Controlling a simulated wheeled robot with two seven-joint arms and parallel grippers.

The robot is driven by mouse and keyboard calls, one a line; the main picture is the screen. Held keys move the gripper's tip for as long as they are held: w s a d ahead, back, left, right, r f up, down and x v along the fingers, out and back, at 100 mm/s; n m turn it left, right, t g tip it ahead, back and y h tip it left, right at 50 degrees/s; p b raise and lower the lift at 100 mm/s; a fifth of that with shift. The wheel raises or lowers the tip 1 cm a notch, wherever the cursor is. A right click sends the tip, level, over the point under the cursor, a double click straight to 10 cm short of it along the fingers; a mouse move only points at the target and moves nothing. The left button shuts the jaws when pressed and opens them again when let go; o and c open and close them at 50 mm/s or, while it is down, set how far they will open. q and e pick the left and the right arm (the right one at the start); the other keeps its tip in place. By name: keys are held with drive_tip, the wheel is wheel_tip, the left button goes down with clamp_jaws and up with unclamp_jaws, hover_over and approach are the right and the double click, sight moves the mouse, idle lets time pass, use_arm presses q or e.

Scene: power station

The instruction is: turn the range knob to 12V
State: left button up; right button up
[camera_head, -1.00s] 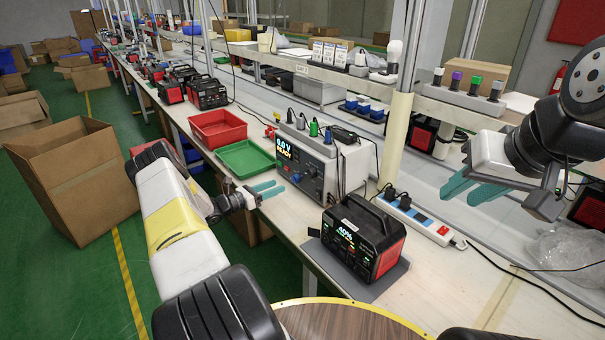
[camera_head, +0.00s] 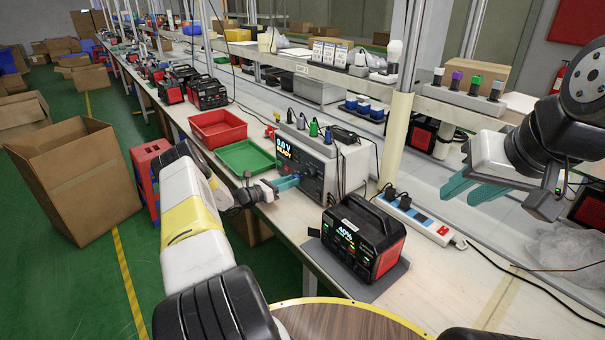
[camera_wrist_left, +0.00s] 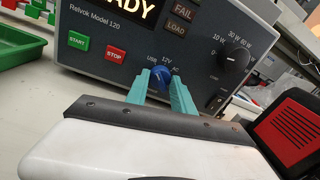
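The range knob (camera_wrist_left: 161,77) is a small blue knob low on the grey front panel of a tester (camera_head: 318,172). The labels USB, 12V and AC sit around it, with 12V above. My left gripper (camera_head: 292,182) points at this panel. In the left wrist view its teal fingers (camera_wrist_left: 160,86) stand one on each side of the knob, very close to it. I cannot tell whether they touch it. The knob's pointer is too small to read. My right gripper (camera_head: 480,190) is open and empty, raised over the right side of the bench.
A black and red power station (camera_head: 362,240) stands on a grey mat in front of the tester. A green tray (camera_head: 245,157) and a red tray (camera_head: 217,129) lie left of it. A white power strip (camera_head: 420,219) and cables lie to the right.

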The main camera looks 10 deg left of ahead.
use_arm(q)
clamp_jaws()
drive_tip(key=shift+m, duration=0.3)
drive_tip(key=m, duration=0.4)
drive_tip(key=shift+r, duration=0.1)
drive_tip(key=shift+m+y, duration=0.3)
drive_tip(key=shift+m, duration=1.6)
drive_tip(key=o, duration=0.9)
unclamp_jaws()
